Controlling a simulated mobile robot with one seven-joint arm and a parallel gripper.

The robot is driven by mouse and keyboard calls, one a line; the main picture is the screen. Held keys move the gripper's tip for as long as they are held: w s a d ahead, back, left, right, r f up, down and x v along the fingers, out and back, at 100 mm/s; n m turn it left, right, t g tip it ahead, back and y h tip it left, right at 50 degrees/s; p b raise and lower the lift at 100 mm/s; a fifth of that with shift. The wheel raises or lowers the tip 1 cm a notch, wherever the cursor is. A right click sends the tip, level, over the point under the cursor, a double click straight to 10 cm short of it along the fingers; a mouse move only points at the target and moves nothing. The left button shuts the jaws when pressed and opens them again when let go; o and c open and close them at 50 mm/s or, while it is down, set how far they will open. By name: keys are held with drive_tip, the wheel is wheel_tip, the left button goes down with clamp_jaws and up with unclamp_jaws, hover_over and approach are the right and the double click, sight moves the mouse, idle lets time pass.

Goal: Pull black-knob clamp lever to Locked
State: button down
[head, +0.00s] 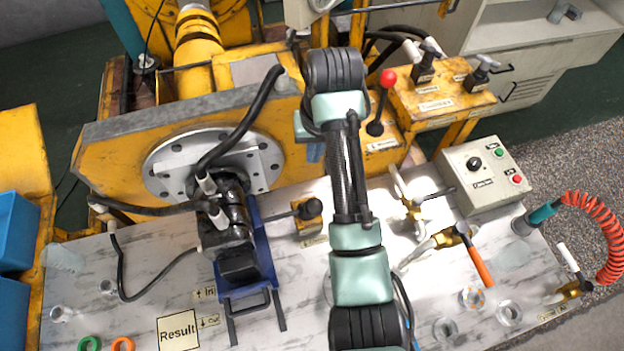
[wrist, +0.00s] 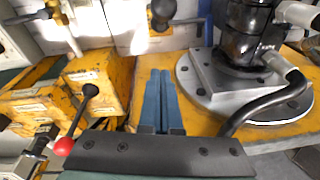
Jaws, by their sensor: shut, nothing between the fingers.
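The black-knob clamp lever (head: 308,209) stands on a small yellow block on the marble-look table, just right of the blue motor cradle. Its rod points left from the black ball in the head view. In the wrist view the black knob (wrist: 163,12) is at the top edge, beyond my fingertips and apart from them. My gripper (wrist: 160,74) has its blue fingers together and empty, over the yellow frame edge. In the head view my arm mostly hides the gripper (head: 310,153); only some blue shows. The label by the lever is too small to read.
A red-knob lever (head: 388,79) stands on a yellow box right of my arm; its red ball (wrist: 64,146) is at lower left in the wrist view. The motor (head: 236,225) with black hoses is left. A control box (head: 480,172) and orange-handled valve (head: 481,267) are right.

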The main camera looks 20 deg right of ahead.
sight(315, 211)
drive_tip(key=shift+s+a+f+p, duration=0.2)
drive_tip(key=shift+s+f+p, duration=0.2)
drive_tip(key=shift+f, duration=1.55)
drive_tip(key=shift+s+a+f+p, duration=0.15)
drive_tip(key=shift+s+f+p, duration=0.25)
drive_tip(key=shift+f, duration=1.5)
drive_tip(key=shift+s+a+f+p, duration=0.2)
drive_tip(key=shift+s+f+p, duration=0.2)
drive_tip(key=shift+f, duration=1.55)
drive_tip(key=shift+s, duration=0.1)
drive_tip(key=shift+s+a+f+t+p, duration=0.2)
drive_tip(key=shift+s+t+p, duration=0.15)
drive_tip(key=shift+s, duration=0.15)
drive_tip(key=shift+s+f+t, duration=0.2)
drive_tip(key=shift+s+t, duration=0.25)
drive_tip(key=shift+s, duration=0.1)
drive_tip(key=shift+s+f+t, duration=0.15)
drive_tip(key=shift+s+t, duration=0.25)
drive_tip(key=shift+s, duration=0.15)
drive_tip(key=shift+s+d+f+p, duration=0.15)
drive_tip(key=shift+s+f+p, duration=0.4)
drive_tip(key=shift+s, duration=0.45)
